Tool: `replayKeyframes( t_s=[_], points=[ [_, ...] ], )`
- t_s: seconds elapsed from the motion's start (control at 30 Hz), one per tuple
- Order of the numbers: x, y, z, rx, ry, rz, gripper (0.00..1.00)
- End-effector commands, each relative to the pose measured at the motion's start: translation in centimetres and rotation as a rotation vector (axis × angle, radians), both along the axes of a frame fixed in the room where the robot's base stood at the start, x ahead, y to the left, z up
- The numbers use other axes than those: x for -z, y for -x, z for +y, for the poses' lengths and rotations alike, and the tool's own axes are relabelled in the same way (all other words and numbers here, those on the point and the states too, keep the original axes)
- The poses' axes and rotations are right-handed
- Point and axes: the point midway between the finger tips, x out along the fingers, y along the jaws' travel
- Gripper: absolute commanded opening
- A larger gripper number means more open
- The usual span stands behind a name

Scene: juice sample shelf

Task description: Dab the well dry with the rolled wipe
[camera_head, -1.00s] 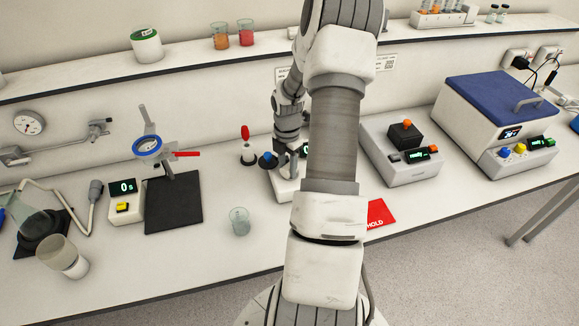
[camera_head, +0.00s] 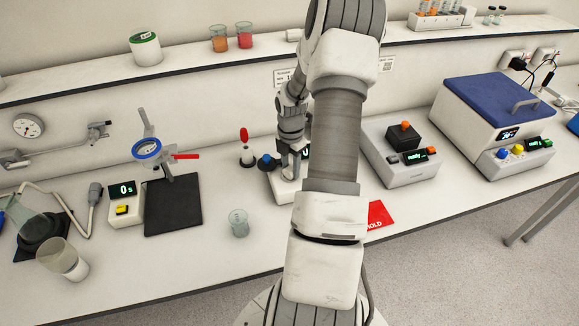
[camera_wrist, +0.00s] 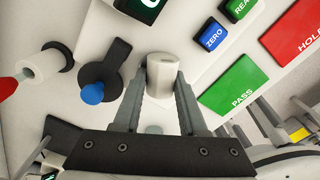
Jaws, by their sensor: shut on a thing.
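My gripper (camera_wrist: 161,70) is shut on the rolled wipe (camera_wrist: 163,82), a short white cylinder held between its two fingertips in the wrist view. The wipe is over the white instrument (camera_wrist: 195,15), which has a dark display and blue ZERO button (camera_wrist: 211,36). A black hinged-looking part with a blue knob (camera_wrist: 92,94) lies just left of the fingers. The well is not visible; the wipe and fingers cover that area, and I cannot tell whether the wipe touches it. In the head view my gripper (camera_head: 289,160) is over the instrument (camera_head: 281,187), partly hidden by my arm.
A green PASS mat (camera_wrist: 232,84) and red HOLD mat (camera_wrist: 303,40) lie right of the instrument. A red-tipped white holder (camera_wrist: 28,66) stands left. In the head view, a small beaker (camera_head: 239,223) is at front left and a grey device (camera_head: 400,170) at right.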

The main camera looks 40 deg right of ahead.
Motion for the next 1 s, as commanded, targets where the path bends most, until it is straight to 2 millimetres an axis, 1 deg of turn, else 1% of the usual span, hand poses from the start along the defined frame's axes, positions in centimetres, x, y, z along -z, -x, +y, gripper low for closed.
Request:
replayKeyframes(
  t_s=[0.3,0.43,1.0],
  points=[
    [-0.2,-1.0,0.3,-0.001,0.001,-0.002,0.0],
    [-0.2,-1.1,0.3,0.0,0.001,-0.002,0.0],
    [-0.1,0.2,1.0,-0.001,0.001,-0.002,0.0]
  ],
)
